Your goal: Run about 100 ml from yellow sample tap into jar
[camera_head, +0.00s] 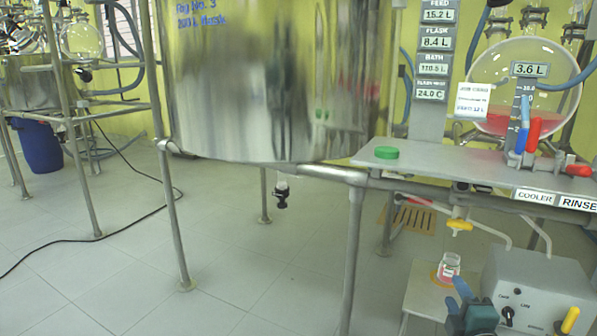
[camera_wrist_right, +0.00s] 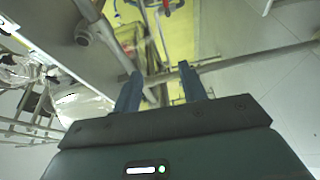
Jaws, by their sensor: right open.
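The yellow sample tap (camera_head: 460,225) hangs under the right-hand bench, its yellow handle roughly level. A small clear jar (camera_head: 449,265) stands below it on a low stand (camera_head: 420,297), by an orange ring mark. Some red shows in the jar, but I cannot tell whether it is liquid. My right gripper (camera_head: 458,295), with blue fingers, is just in front of and below the jar in the head view. In the right wrist view my gripper (camera_wrist_right: 161,88) is open, with nothing between its fingers. My left gripper is out of view.
A green cap (camera_head: 386,153) lies on the bench shelf. A grey control box (camera_head: 535,290) with a yellow lever stands right of the jar. A large steel vessel (camera_head: 270,80) on a pipe frame fills the middle. The tiled floor at left centre is mostly clear.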

